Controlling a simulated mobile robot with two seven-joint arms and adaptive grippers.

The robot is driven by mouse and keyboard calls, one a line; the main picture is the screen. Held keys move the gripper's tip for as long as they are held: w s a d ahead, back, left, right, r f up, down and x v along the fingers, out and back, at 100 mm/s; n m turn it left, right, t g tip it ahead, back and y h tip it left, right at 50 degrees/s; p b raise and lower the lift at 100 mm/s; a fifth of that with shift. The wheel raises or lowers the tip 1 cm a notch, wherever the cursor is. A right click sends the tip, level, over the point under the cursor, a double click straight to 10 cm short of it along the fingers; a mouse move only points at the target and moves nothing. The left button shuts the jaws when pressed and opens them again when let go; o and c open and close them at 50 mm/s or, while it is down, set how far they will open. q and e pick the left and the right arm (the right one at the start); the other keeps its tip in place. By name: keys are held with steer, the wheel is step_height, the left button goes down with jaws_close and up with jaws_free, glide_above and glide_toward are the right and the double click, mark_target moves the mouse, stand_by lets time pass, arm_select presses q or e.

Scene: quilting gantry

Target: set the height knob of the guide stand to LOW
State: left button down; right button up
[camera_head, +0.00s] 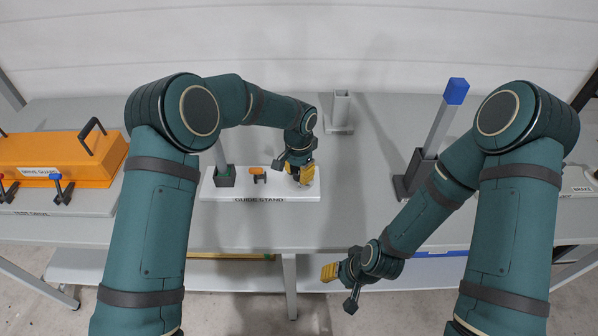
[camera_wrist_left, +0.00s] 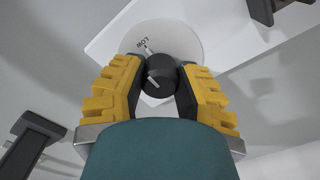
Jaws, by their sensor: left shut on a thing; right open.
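The guide stand (camera_head: 228,191) is a white plate with its name on the front edge, lying on the grey table. My left gripper (camera_head: 302,176) is at its right end, pointing down and shut on the height knob. In the left wrist view the dark round knob (camera_wrist_left: 158,76) sits between the yellow fingers. It stands on a pale round dial (camera_wrist_left: 190,40) with LOW printed beside a short tick. The knob has a white line; I cannot tell surely whether it lines up with the tick. My right gripper (camera_head: 340,285) is open and empty, in front of the table edge.
An orange guard box (camera_head: 60,160) with a black handle and red and blue levers stands at the left. A blue-topped grey post (camera_head: 440,125) stands at the right. A small grey post (camera_head: 341,108) stands behind. A small orange-topped part (camera_head: 256,171) is on the guide stand.

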mark_target(298, 171)
arm_select(q)
steer(key=shift+s+f, duration=0.15)
steer(key=shift+f, duration=0.05)
steer(key=c, duration=0.6)
jaws_free()
steer(key=shift+r, duration=0.1)
steer(key=shift+r, duration=0.15)
steer(key=shift+r, duration=0.25)
step_height(298, 171, up, 11)
steer(key=shift+r, duration=0.15)
